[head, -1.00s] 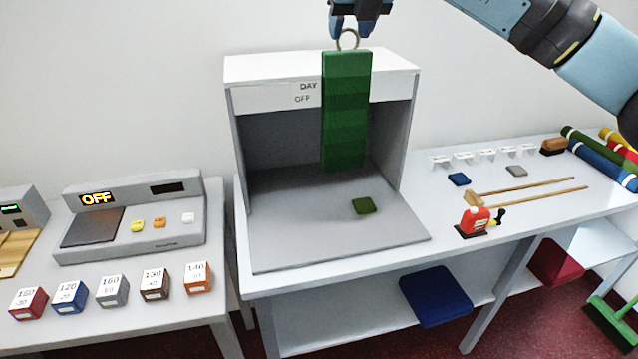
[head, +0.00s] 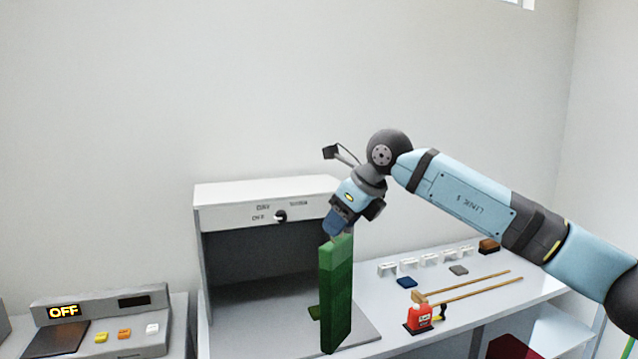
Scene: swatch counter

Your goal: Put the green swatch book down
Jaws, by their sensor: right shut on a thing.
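The green swatch book (head: 336,300) is a long strip of stacked green shades. It hangs upright, seen partly edge-on, in front of the open light booth (head: 230,200). My right gripper (head: 338,230) is shut on its top end. The ring is hard to make out there. The book's lower end overlaps the booth's grey floor in the picture; I cannot tell whether it touches. My left gripper is not in view.
A device reading OFF (head: 120,300) stands left.

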